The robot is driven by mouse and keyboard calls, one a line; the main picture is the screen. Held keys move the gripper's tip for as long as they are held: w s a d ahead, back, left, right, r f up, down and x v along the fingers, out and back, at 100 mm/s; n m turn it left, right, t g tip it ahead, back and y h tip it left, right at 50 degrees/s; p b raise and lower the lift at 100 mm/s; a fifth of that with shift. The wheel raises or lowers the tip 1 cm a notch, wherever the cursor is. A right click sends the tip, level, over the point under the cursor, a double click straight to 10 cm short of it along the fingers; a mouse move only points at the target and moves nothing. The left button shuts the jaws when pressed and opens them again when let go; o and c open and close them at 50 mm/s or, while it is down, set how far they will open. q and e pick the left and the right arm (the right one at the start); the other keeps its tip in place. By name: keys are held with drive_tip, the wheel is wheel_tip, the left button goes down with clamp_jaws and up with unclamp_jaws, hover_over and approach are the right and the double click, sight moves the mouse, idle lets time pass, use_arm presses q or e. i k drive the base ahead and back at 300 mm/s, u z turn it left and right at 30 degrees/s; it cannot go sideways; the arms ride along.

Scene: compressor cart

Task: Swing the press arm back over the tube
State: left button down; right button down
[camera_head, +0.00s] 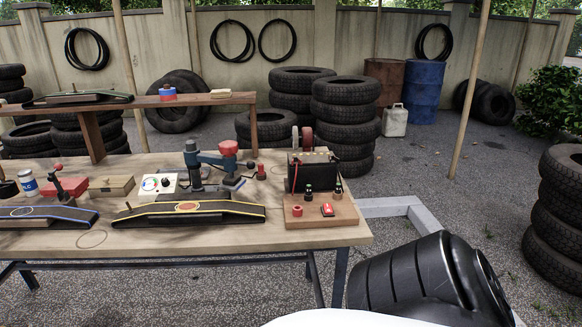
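The press stands at the back middle of the bench. Its blue-grey post (193,166) is upright, behind the near dark tube (228,209). The blue press arm (210,159) reaches from the post to the right, with a red head (228,147) and a dark foot below it. The head is to the right of and behind the orange-red round patch (188,207) on the tube, not above it. The tube lies flat, with a yellow outline around its middle. A second dark tube (40,214) with a blue outline lies at the left. Neither gripper is in view.
On the wooden bench (285,238), a board (340,214) with a black box stands right of the tube. A white dial box (158,184) is left of the post. A raised shelf (190,99) runs behind. A large black ribbed shape (430,275) fills the lower right.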

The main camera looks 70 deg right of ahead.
sight(229, 165)
drive_tip(key=z, duration=1.65)
